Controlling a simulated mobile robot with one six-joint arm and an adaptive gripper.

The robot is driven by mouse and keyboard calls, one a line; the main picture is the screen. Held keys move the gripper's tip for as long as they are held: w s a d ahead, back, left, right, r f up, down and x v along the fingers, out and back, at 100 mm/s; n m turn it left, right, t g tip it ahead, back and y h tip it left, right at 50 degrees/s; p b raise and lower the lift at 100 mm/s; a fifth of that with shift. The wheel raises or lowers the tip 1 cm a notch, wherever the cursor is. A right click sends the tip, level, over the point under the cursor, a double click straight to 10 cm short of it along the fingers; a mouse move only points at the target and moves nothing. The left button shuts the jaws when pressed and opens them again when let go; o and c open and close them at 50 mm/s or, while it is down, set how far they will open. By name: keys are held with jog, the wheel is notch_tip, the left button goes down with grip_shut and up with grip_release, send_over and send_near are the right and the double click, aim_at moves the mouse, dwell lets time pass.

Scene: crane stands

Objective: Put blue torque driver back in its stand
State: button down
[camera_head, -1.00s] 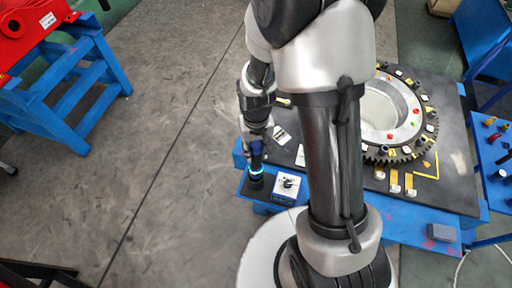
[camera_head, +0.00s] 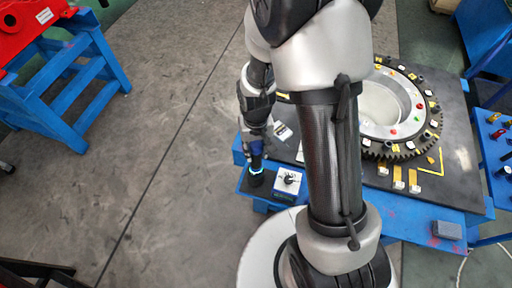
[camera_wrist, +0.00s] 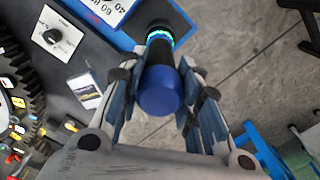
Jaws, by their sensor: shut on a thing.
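The blue torque driver (camera_wrist: 161,92) is between the two fingers of my gripper (camera_wrist: 160,108), its blue rounded end facing the wrist camera. A lit green-teal ring and a black section show farther along it. In the head view the driver (camera_head: 256,147) points down at the table's near left corner, and my gripper (camera_head: 256,141) is around its upper part.
A white-topped box with a black knob (camera_head: 288,181) stands just right of the driver. A large toothed gear ring (camera_head: 398,148) fills the table's right side. A blue frame with a red machine (camera_head: 62,90) stands at left. Open floor lies between.

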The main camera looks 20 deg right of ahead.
aim_at(256, 144)
jog(key=shift+f, duration=0.35)
jog(key=c, duration=1.1)
grip_release()
jog(key=shift+s, duration=0.1)
jog(key=shift+r, duration=0.1)
jog(key=shift+r+p, duration=1.7)
jog(key=shift+r, duration=0.8)
jog(key=shift+r, duration=0.1)
